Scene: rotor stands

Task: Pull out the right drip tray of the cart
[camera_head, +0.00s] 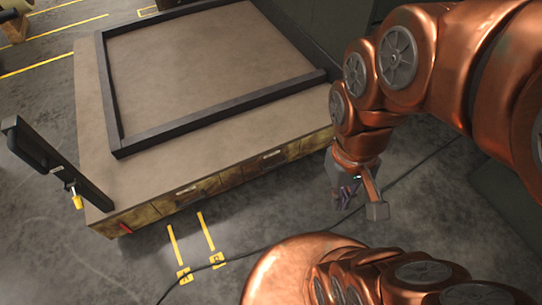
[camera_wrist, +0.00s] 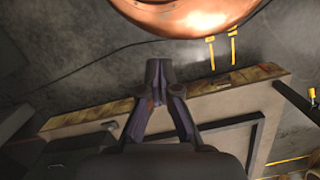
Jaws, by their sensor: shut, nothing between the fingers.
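The cart (camera_head: 235,55) is a low, broad platform with a tan top and a dark raised frame on it. Two drip trays sit in its worn yellow-brown front side, and both look flush with it. The right drip tray (camera_head: 262,164) has a small pale handle (camera_head: 272,155). The left tray (camera_head: 183,200) has a similar handle (camera_head: 187,190). My gripper (camera_head: 347,197) is right of the cart's front right corner, apart from it. In the wrist view its fingers (camera_wrist: 160,68) are shut and empty, with the cart's front edge (camera_wrist: 232,80) behind them.
A dark upright handle bar (camera_head: 55,165) with a yellow tag stands at the cart's left end. Yellow floor marks (camera_head: 190,245) lie before the cart. A dark cable (camera_head: 250,250) crosses the floor. The floor directly before the trays looks otherwise clear.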

